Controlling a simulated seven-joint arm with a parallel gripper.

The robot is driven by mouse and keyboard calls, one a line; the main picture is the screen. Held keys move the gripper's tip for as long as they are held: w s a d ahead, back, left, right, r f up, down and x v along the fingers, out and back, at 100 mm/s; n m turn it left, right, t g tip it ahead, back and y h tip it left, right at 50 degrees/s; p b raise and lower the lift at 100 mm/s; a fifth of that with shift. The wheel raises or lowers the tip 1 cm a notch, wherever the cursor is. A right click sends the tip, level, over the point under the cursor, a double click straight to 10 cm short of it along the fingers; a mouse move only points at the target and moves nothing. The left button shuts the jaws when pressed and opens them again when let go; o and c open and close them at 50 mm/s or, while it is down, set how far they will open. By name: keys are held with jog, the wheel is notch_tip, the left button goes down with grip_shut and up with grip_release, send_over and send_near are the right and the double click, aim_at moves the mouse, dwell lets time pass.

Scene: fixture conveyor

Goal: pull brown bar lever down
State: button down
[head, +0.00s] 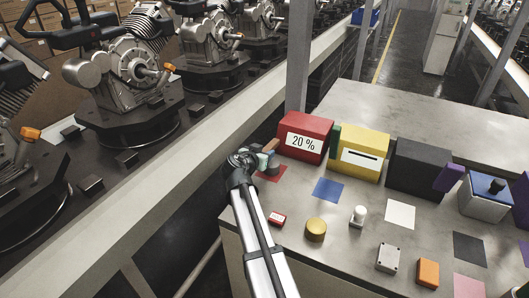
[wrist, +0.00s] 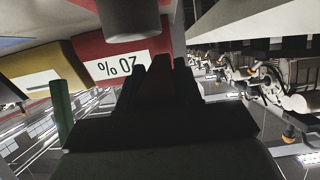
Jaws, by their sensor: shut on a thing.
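The red box (head: 304,138) marked "20 %" stands on the grey bench. The brown bar lever (head: 271,145) is at its left side and points up and to the right. My gripper (head: 264,156) is at this lever, partly hidden by my wrist. In the wrist view the red box (wrist: 96,46) and its label are upside down. There my two dark fingers (wrist: 161,80) close around the dark brown bar (wrist: 160,68), which is in deep shadow. My gripper is shut on the lever.
Right of the red box stand a yellow box (head: 362,154) with a green bar (head: 334,140), a black box (head: 417,168) with a purple bar (head: 448,178), and a blue-grey box (head: 485,203). A yellow knob (head: 316,229) and several small objects lie in front. Engines (head: 126,65) line the conveyor left.

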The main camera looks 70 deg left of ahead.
dwell(0.3)
jog(key=c, duration=0.8)
grip_release()
jog(key=shift+c, duration=0.2)
jog(key=v, duration=1.3)
jog(key=shift+s+d, duration=0.25)
jog(key=shift+d, duration=0.05)
jog(key=shift+r, duration=0.1)
jog(key=shift+c, duration=0.3)
